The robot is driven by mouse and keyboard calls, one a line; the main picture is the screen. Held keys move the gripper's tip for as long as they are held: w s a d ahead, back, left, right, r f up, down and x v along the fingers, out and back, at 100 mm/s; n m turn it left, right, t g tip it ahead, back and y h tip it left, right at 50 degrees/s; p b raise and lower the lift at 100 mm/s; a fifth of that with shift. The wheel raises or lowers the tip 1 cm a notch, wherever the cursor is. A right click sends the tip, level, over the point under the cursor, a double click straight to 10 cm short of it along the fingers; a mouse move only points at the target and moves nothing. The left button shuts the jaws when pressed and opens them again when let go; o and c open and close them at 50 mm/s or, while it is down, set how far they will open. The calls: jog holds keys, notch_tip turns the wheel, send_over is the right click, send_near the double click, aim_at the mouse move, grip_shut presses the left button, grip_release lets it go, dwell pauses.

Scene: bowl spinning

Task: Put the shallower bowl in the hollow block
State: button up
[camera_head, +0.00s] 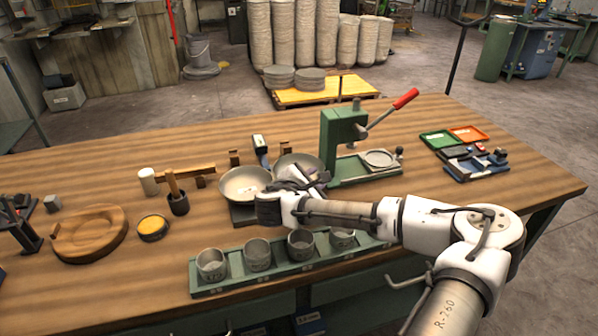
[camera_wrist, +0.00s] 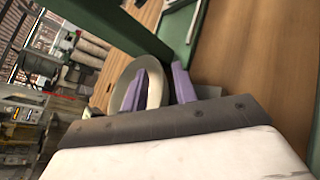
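Two grey metal bowls sit side by side behind the green cup rack: a left bowl (camera_head: 243,185) and a right bowl (camera_head: 296,161). I cannot tell which one is shallower. My gripper (camera_head: 305,172) is at the right bowl and hides its front part. In the wrist view my purple fingers (camera_wrist: 158,88) are spread apart. A bowl (camera_wrist: 122,80) shows there, with its rim between them; the left finger is over its inside and the right finger outside. Contact cannot be told. The round wooden hollow block (camera_head: 88,236) lies at the left of the table, with nothing in it.
A green press (camera_head: 338,140) with a red-handled lever stands just right of the bowls. A green rack (camera_head: 235,280) with several metal cups lies in front.

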jog(key=shift+w+f, duration=0.1)
grip_shut()
dwell(0.4)
jog(key=shift+s+r+b, duration=0.35)
jog(key=shift+s+r, duration=0.05)
jog(key=shift+s, duration=0.05)
jog(key=s+r+b, duration=0.3)
jog(key=s+r, duration=0.4)
jog(key=s, duration=0.6)
jog(key=shift+a+r, duration=0.15)
jog(key=shift+a, duration=0.2)
